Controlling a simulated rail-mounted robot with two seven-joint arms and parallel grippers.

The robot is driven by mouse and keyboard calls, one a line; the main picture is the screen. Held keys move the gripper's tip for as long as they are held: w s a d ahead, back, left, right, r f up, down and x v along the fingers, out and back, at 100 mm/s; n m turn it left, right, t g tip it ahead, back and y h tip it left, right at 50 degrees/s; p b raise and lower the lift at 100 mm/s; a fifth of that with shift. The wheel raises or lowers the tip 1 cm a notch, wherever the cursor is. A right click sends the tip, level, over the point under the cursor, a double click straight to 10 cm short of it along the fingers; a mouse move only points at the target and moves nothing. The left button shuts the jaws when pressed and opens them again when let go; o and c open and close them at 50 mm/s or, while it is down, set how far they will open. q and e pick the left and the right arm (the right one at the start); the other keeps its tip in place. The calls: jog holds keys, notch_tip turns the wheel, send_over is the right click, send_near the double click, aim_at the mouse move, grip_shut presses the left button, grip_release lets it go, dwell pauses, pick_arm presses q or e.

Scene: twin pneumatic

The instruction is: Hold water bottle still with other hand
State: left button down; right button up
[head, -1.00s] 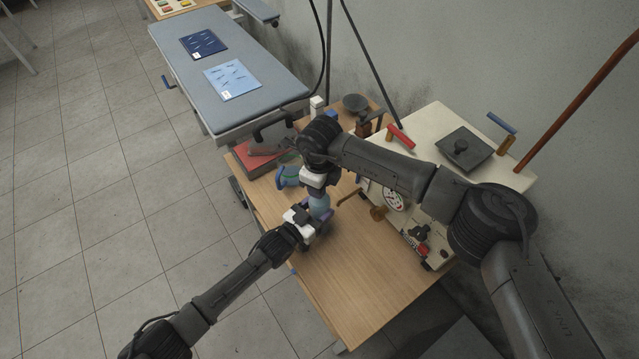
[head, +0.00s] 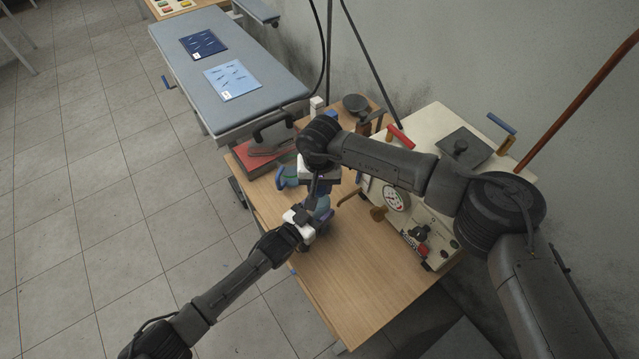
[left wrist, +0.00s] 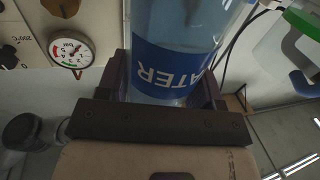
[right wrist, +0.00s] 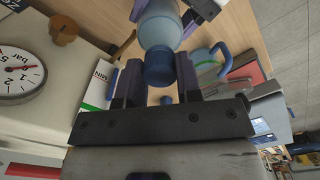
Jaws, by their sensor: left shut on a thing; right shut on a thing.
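The water bottle (head: 322,208) is clear light blue with a dark blue cap, and stands above the wooden table. In the left wrist view its body (left wrist: 182,52) shows a blue label reading WATER, upside down in the picture. My left gripper (head: 312,222) is shut on the bottle's body, one finger on each side. My right gripper (head: 322,190) is above, shut on the cap (right wrist: 158,68), which sits between its fingers in the right wrist view. Whether the bottle's base touches the table is hidden.
A cream machine with a gauge (head: 396,199) and knobs stands right of the grippers. A red box (head: 262,160) and a blue-handled item (head: 288,177) are behind them. The table's front (head: 355,285) is clear. A blue-grey bench (head: 235,65) stands further back.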

jog(key=n, duration=0.8)
jog(key=o, duration=1)
